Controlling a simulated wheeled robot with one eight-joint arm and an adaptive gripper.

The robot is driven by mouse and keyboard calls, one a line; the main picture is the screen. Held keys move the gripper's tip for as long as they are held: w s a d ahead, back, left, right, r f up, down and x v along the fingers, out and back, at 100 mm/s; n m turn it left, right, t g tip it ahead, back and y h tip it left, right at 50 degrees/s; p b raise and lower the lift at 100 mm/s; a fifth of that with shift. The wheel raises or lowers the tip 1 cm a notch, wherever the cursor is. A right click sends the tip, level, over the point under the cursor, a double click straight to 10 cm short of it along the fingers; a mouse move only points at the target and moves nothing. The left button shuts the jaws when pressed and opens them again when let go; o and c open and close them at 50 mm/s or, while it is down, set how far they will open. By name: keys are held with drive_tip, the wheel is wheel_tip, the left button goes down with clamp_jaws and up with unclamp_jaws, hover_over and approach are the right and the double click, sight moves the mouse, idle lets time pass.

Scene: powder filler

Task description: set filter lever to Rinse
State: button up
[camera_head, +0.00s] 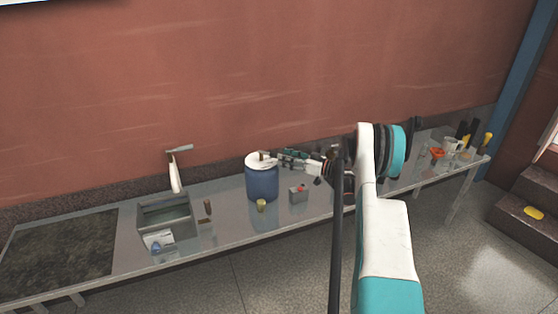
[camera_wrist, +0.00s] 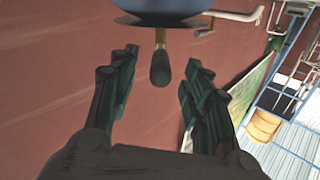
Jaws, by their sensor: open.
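The blue drum-shaped filter (camera_head: 262,183) stands on the bench with a white top. A small brown piece, apparently the lever (camera_head: 264,155), shows on that top. My gripper (camera_head: 287,157) is just right of the top in the head view. In the wrist view, a lever with a tan shaft and dark grip (camera_wrist: 160,68) hangs below a blue rounded body (camera_wrist: 165,7). My open gripper (camera_wrist: 160,60) has one finger on each side of the grip, with gaps visible. Any setting marks are too small to read.
Several small items stand at the right end.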

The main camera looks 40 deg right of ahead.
drive_tip(key=shift+b+x, duration=0.4)
drive_tip(key=shift+x, duration=1.45)
clamp_jaws()
